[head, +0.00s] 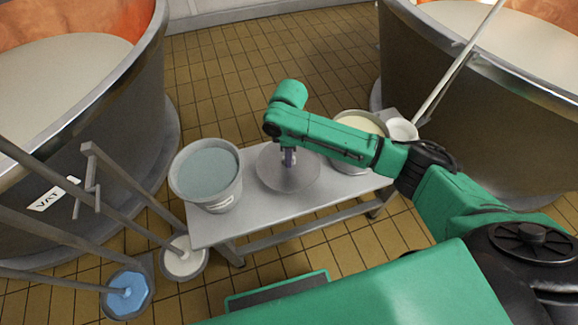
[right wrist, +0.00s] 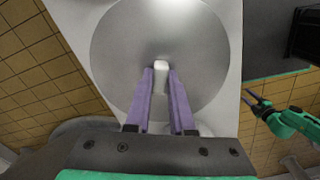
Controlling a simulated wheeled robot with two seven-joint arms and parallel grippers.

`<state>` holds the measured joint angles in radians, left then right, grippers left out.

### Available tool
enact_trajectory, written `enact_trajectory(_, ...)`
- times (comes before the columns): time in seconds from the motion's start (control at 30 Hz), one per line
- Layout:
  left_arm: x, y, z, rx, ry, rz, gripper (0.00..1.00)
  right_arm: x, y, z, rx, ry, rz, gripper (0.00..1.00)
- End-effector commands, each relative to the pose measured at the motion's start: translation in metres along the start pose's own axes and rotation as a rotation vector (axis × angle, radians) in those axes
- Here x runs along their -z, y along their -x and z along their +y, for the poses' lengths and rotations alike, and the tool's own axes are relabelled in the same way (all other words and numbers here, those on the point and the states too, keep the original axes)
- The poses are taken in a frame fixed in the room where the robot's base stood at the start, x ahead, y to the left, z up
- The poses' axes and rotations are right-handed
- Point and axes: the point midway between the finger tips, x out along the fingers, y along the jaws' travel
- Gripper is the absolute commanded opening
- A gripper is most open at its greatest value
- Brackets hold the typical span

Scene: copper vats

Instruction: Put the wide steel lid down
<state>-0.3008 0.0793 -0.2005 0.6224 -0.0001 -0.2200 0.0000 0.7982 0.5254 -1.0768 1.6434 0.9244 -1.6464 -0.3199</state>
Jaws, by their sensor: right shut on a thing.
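The wide steel lid (head: 283,180) is a round, flat grey disc with a small pale knob (right wrist: 161,66). It lies level over the middle of the steel bench (head: 238,224), between two buckets. I cannot tell whether it touches the bench top or is just above it. My right gripper (head: 289,157) points down over the lid's centre. In the right wrist view its purple fingers (right wrist: 161,88) are shut on the knob, one on each side. My left gripper (right wrist: 257,100) shows small at the right of that view, empty, with its fingers apart.
A bucket of blue-grey liquid (head: 210,195) stands left of the lid. A bucket with pale contents (head: 345,163) stands to the right, partly behind my arm, beside a small white container (head: 402,130). Copper-lined vats (head: 130,110) flank the bench. Long-handled tools stand at front left.

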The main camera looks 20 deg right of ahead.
Motion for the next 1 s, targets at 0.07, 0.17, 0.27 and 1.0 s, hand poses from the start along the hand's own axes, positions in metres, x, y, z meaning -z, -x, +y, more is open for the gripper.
enact_trajectory(0.07,0.000,-0.003,-0.001,0.001,0.001,0.000,0.50,0.000,-0.013,0.000,0.001,0.000,-0.002,0.00)
enact_trajectory(0.17,-0.001,-0.008,-0.001,0.001,0.002,0.000,0.50,0.000,-0.033,-0.001,0.001,-0.001,-0.002,0.00)
enact_trajectory(0.27,-0.001,-0.009,-0.001,0.001,0.002,-0.001,0.50,0.000,-0.045,0.000,0.000,-0.001,-0.001,0.00)
enact_trajectory(1.0,-0.001,-0.007,-0.001,0.001,0.000,-0.002,0.50,0.000,-0.039,0.000,-0.001,0.000,0.001,0.51)
